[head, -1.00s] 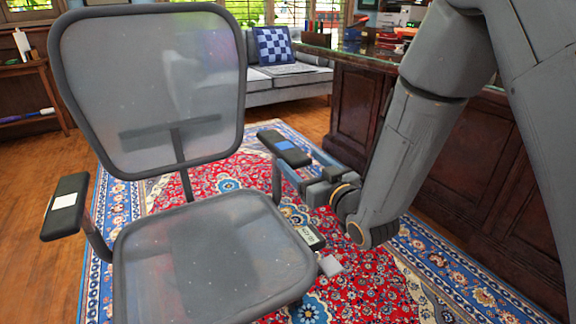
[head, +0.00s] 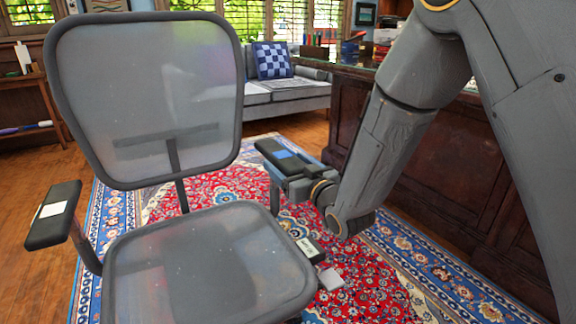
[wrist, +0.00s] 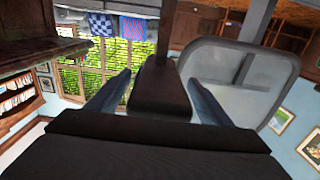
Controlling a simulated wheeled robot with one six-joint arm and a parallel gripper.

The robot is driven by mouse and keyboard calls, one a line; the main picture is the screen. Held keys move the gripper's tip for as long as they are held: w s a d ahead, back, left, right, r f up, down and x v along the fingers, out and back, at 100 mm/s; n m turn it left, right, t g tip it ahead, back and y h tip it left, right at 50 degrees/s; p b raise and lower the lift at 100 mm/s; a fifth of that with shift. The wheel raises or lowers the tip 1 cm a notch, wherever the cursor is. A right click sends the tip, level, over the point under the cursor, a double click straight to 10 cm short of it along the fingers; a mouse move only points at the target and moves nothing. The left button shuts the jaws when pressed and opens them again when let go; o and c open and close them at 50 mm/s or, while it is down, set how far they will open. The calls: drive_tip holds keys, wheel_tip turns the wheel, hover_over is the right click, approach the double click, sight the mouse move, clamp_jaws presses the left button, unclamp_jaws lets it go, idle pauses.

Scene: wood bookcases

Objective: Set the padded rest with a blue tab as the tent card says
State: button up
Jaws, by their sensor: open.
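The padded rest with a blue tab (head: 268,148) is the dark armrest on the right side of the mesh chair (head: 205,262). Its blue tab (head: 284,154) faces up. My gripper (head: 289,178) is at this rest, at its near end. In the wrist view the dark pad (wrist: 160,92) lies between my two open fingers, with a gap showing on each side. The blue tab is not visible there. A small white card with dark marks (head: 308,247) is by the seat's right edge; it may be the tent card, and its writing is too small to read.
The other armrest (head: 53,214) has a white tab. The tall backrest (head: 150,95) stands behind the seat. A dark wooden desk (head: 440,160) is close on the right, behind my arm. A grey square piece (head: 331,279) is below the card. Patterned rug covers the floor.

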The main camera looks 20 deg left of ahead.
drive_tip(key=shift+c, duration=0.3)
drive_tip(key=c, duration=1.4)
drive_tip(key=shift+r+p, duration=1.4)
drive_tip(key=shift+r, duration=0.45)
drive_tip(key=shift+c, duration=0.2)
drive_tip(key=o, duration=1.5)
drive_tip(key=shift+d, duration=0.1)
drive_tip(key=p+v, duration=0.2)
drive_tip(key=v, duration=0.5)
drive_tip(key=shift+s+d, duration=0.2)
drive_tip(key=shift+s, duration=0.05)
